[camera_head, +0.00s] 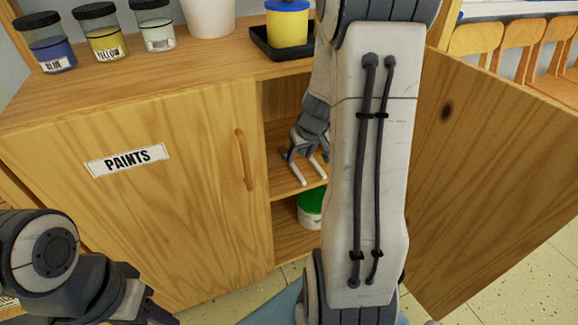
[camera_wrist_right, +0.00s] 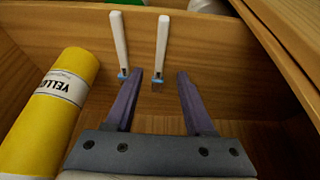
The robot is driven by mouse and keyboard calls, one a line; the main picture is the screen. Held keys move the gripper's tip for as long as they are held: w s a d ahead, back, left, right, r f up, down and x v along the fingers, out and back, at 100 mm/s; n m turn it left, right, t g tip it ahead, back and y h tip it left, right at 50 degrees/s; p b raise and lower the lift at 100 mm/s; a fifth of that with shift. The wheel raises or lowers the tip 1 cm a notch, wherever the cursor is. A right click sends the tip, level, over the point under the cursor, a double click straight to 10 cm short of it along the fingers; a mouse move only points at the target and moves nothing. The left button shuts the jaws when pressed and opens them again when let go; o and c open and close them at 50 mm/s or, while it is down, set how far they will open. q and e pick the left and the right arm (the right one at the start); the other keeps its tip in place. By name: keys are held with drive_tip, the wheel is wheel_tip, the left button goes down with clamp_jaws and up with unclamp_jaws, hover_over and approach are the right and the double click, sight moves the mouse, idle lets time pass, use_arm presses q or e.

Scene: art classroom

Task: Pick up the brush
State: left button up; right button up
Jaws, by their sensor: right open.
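Two brushes with white handles and blue bands lie side by side on the wooden cabinet shelf. In the right wrist view, the right-hand brush (camera_wrist_right: 162,45) has its lower end between my right gripper's fingertips (camera_wrist_right: 160,76), with space on both sides. The left-hand brush (camera_wrist_right: 119,40) lies just outside the left finger. My right gripper (camera_head: 304,154) is open and empty, reaching into the cabinet in the head view. There the white handles (camera_head: 300,172) stick out below it towards the shelf's front edge.
A yellow paint bottle (camera_wrist_right: 55,105) lies left of my right gripper. A green-lidded jar (camera_head: 310,207) stands on the level below. The PAINTS door (camera_head: 150,215) is shut; the right door (camera_head: 490,180) stands open. Paint jars (camera_head: 106,40) line the cabinet top.

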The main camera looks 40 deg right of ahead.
sight(295, 168)
drive_tip(key=b+x, duration=0.3)
drive_tip(key=x, duration=0.3)
drive_tip(key=shift+f, duration=0.3)
drive_tip(key=shift+r, duration=0.1)
clamp_jaws()
